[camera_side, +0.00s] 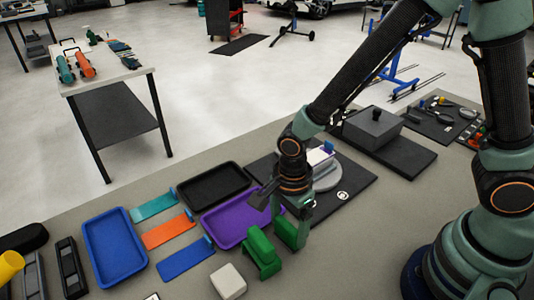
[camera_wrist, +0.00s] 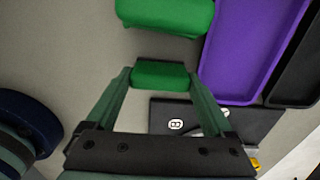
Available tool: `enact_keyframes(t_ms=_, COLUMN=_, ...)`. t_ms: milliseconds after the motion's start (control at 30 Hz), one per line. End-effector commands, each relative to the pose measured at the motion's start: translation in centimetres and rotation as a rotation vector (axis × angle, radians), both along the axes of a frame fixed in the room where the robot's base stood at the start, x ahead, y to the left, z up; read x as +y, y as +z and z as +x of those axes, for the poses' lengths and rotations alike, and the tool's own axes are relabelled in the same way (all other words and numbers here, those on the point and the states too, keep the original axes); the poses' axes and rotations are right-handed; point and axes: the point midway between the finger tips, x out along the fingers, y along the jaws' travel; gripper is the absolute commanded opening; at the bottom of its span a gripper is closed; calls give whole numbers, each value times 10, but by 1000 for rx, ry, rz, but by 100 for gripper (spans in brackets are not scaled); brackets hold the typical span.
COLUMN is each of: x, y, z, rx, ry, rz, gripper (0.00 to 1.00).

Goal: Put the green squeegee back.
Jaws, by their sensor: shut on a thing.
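My gripper (camera_wrist: 160,85) points down near the front of the table and is shut on a bright green block-like piece (camera_wrist: 160,74), which I take as the green squeegee. In the side view this piece (camera_side: 289,234) shows low under my fingers. Another bright green piece (camera_side: 262,250) is just left of it. In the wrist view this second piece (camera_wrist: 166,14) is at the top edge, partly cut off. A flat teal strip (camera_side: 152,207) with an upright tab lies at the left.
A purple tray (camera_side: 228,235), a black tray (camera_side: 211,188) and a blue tray (camera_side: 112,247) stand nearby. An orange strip (camera_side: 167,232) and a blue strip (camera_side: 184,261) lie between trays. A white block (camera_side: 228,281) is in front. A dark mat (camera_side: 345,195) lies behind my gripper.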

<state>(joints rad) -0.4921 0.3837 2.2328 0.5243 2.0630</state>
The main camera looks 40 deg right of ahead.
Motion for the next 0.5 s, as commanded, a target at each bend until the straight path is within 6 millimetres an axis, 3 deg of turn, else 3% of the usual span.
enact_keyframes(t_ms=300, x=0, y=-2, z=0, rx=1, ry=0, rz=0, gripper=34)
enact_keyframes(t_ms=333, x=0, y=-3, z=0, rx=0, ry=0, rz=0, gripper=90)
enact_keyframes(t_ms=367, x=0, y=-3, z=0, rx=0, ry=0, rz=0, gripper=100)
enact_keyframes(t_ms=500, x=0, y=-2, z=0, rx=0, ry=0, rz=0, gripper=100)
